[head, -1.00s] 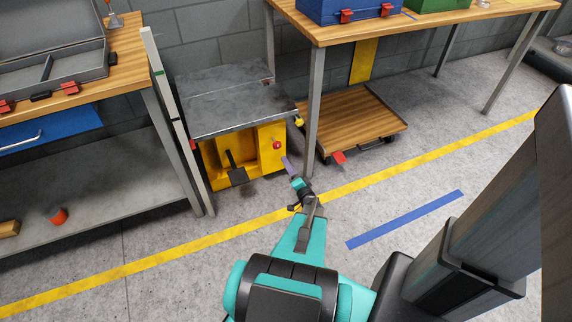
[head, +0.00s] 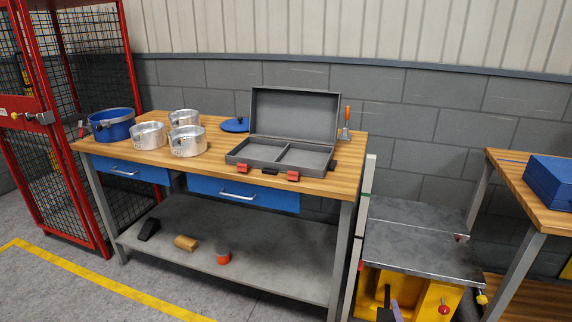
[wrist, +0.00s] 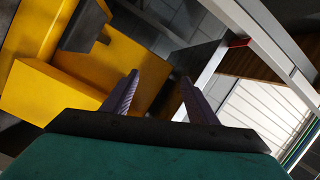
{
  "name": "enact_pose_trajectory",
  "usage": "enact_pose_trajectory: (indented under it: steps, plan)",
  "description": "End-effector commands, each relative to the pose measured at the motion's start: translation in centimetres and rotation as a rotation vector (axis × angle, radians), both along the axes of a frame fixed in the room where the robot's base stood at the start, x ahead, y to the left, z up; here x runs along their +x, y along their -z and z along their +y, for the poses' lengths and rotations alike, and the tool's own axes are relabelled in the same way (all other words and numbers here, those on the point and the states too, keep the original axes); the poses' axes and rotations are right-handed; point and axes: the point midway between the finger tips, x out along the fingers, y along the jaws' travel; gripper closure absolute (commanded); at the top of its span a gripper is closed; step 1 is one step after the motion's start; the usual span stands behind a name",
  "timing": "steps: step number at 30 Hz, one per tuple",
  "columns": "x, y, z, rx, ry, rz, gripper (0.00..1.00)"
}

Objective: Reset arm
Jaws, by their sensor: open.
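My gripper (wrist: 158,92) shows in the wrist view with its two ridged purple-grey fingers spread apart and nothing between them. In the head view only a purple fingertip (head: 396,309) shows at the bottom edge, in front of the yellow cabinet (head: 424,294) with the grey metal top. The rest of my arm is out of the head view. In the wrist view the yellow cabinet (wrist: 50,92) lies beyond the fingers, mostly on the left. Whether the fingers touch it cannot be told.
A workbench (head: 330,181) holds an open grey case (head: 250,154), several metal pots and a blue pot (head: 112,126). Its lower shelf (head: 270,265) holds a few small items. A red mesh cage (head: 75,235) stands left. Another wooden table (head: 515,180) stands right. Floor at front left is clear.

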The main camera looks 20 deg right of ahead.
Motion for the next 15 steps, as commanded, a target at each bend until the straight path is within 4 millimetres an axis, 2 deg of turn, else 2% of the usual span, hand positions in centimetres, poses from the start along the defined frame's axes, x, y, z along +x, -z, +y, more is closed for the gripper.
enact_pose_trajectory:
  steps: [1,6,15]
  plan:
    - [1.3,-0.8,1.6,0.001,-0.027,-0.002,0.47]
    - [4.7,-2.1,6.0,0.011,-0.094,-0.003,0.47]
    - [9.5,-3.2,13.6,0.035,-0.172,0.049,0.47]
